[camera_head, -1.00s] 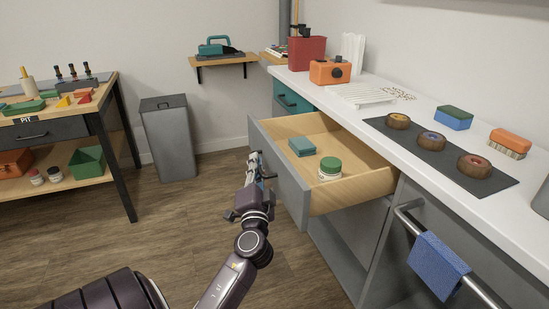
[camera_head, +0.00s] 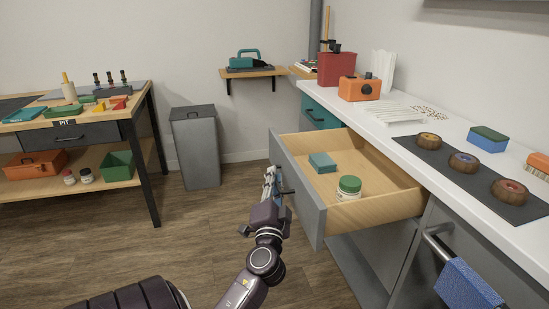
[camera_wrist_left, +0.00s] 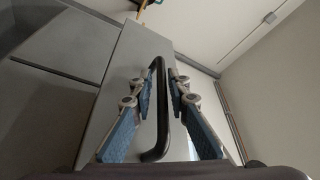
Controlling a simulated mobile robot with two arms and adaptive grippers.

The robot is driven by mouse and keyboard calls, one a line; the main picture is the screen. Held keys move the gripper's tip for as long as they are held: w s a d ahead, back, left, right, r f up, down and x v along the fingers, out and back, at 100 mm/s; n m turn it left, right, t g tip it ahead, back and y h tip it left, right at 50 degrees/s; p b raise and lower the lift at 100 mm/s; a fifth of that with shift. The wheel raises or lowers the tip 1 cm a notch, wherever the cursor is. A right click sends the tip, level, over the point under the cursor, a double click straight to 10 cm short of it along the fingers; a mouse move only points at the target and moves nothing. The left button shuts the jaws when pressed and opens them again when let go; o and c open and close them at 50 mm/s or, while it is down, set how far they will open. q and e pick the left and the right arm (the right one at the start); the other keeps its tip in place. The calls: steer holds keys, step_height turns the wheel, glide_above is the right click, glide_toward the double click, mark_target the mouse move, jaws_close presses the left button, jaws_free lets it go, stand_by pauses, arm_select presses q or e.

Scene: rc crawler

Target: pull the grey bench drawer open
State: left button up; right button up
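The grey bench drawer (camera_head: 298,190) stands well out from under the white worktop, its wooden inside open to view. Its dark bar handle (camera_head: 286,191) is on the grey front. My left gripper (camera_head: 270,178) is at that handle. In the left wrist view its two blue-padded fingers (camera_wrist_left: 160,88) are closed in on either side of the black handle (camera_wrist_left: 160,120), near the bar. A teal box (camera_head: 322,162) and a white jar with a green lid (camera_head: 349,188) are in the drawer. My right gripper does not show.
The white worktop (camera_head: 455,165) holds wheels on a dark mat, an orange box and a sponge. A blue towel (camera_head: 468,285) hangs on a rail at the right. A grey bin (camera_head: 196,150) and a workbench (camera_head: 75,134) stand left. The floor before the drawer is clear.

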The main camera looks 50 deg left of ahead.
arm_select(q)
steer(key=shift+s+d, duration=0.1)
steer(key=v, duration=1.1)
steer(key=shift+s+d, duration=0.25)
steer(key=shift+d, duration=0.05)
steer(key=shift+f, duration=0.1)
